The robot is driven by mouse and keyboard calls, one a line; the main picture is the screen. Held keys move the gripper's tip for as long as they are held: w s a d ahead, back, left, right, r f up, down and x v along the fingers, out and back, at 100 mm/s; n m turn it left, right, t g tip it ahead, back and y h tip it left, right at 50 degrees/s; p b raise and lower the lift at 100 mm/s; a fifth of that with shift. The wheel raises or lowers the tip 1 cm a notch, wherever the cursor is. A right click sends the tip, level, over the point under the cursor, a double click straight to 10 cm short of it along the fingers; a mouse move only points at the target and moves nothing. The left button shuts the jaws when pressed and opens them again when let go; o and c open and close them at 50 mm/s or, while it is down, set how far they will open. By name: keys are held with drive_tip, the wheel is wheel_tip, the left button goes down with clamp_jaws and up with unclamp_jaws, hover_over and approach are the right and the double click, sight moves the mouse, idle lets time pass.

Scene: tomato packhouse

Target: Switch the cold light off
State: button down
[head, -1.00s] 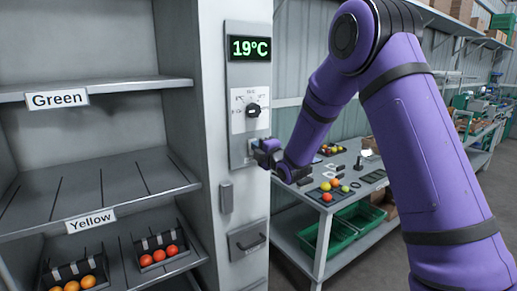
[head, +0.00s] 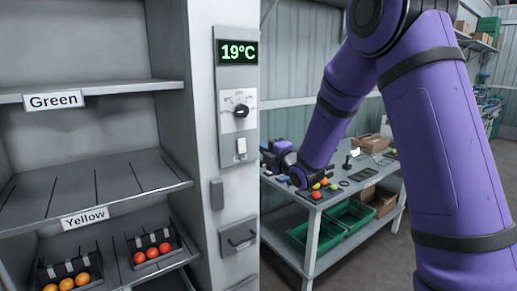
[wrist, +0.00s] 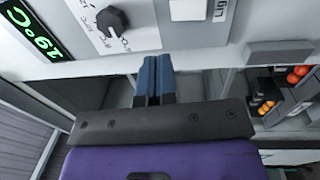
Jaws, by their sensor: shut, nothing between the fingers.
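The light switch (head: 241,148) is a white rocker on the grey panel (head: 251,100) of the cold cabinet, below the dial (head: 241,111). In the wrist view, the switch (wrist: 187,9) is cut off by the top edge, with a partly visible label (wrist: 220,10) beside it. I cannot tell from its tilt whether it is on or off. My gripper (head: 264,147) is to the right of the panel, apart from the switch. In the wrist view, its blue fingers (wrist: 154,60) are shut together and empty, below the panel's edge. The green display (head: 237,51) reads 19°C.
Shelves labelled Green (head: 55,101) and Yellow (head: 85,218) are on the left, with tomatoes in small trays (head: 152,252) low down. A work table (head: 330,195) with green crates (head: 310,236) stands behind my arm.

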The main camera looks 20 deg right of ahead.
drive_tip(key=shift+s+d+r, duration=0.1)
drive_tip(key=shift+s+d, duration=0.1)
drive_tip(key=shift+s, duration=0.35)
drive_tip(key=shift+s+d+r, duration=0.1)
drive_tip(key=shift+s+d, duration=0.05)
drive_tip(key=shift+s, duration=0.35)
drive_tip(key=s+d+r+m+g+h, duration=0.2)
drive_tip(key=s+r+m+g+h, duration=0.15)
drive_tip(key=s+m, duration=0.3)
drive_tip(key=s+d+r+m+g+h, duration=0.2)
drive_tip(key=s+r+m, duration=0.25)
drive_tip(key=s, duration=0.25)
drive_tip(key=s+f+m+g, duration=0.1)
drive_tip(key=s+m+g, duration=0.6)
drive_tip(key=s, duration=2)
drive_tip(key=m, duration=0.3)
drive_tip(key=shift+a+f+m, duration=0.2)
drive_tip(key=shift+a+m, duration=0.1)
drive_tip(key=shift+a, duration=0.05)
drive_tip(key=shift+s+a+g+h, duration=0.1)
drive_tip(key=shift+g+h, duration=0.15)
